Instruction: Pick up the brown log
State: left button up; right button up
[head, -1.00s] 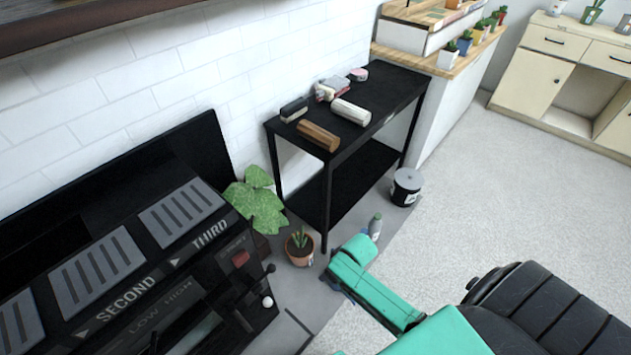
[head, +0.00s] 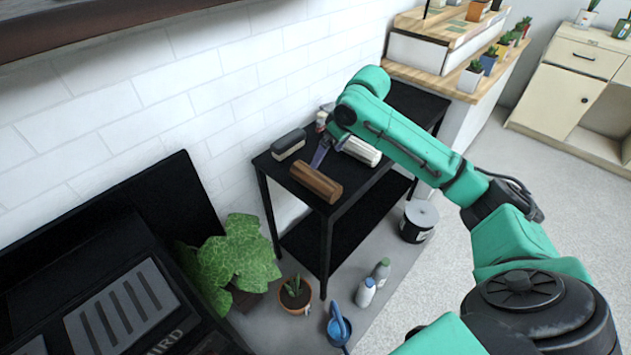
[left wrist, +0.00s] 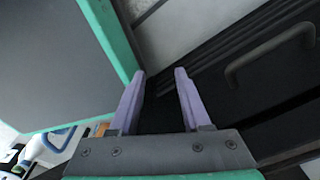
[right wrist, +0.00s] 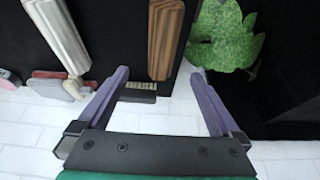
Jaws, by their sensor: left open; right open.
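The brown log (head: 316,182) lies near the front edge of the black table (head: 405,100) in the head view. In the right wrist view the brown log (right wrist: 165,38) is at the top, beyond and between the open fingers. My right gripper (head: 322,152) is open and empty, just behind the log. It also shows in the right wrist view (right wrist: 160,85), with its fingers wide apart. My left gripper (left wrist: 161,72) is open and empty in the left wrist view, with dark surfaces behind it. It is not seen in the head view.
A white log (head: 362,150) lies right of the brown one, partly behind my right arm. A black brush-like block (head: 288,144) lies behind the brown log. A leafy plant (head: 235,262), potted cactus (head: 295,294) and bottles (head: 381,270) stand on the floor.

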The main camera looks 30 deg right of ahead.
aim_at(315, 174)
jog(key=x, duration=1.3)
jog(key=shift+w+a+f+b, duration=0.15)
jog(key=shift+a+f+b, duration=0.15)
jog(key=shift+b, duration=0.05)
jog(key=shift+r, duration=0.1)
grip_shut()
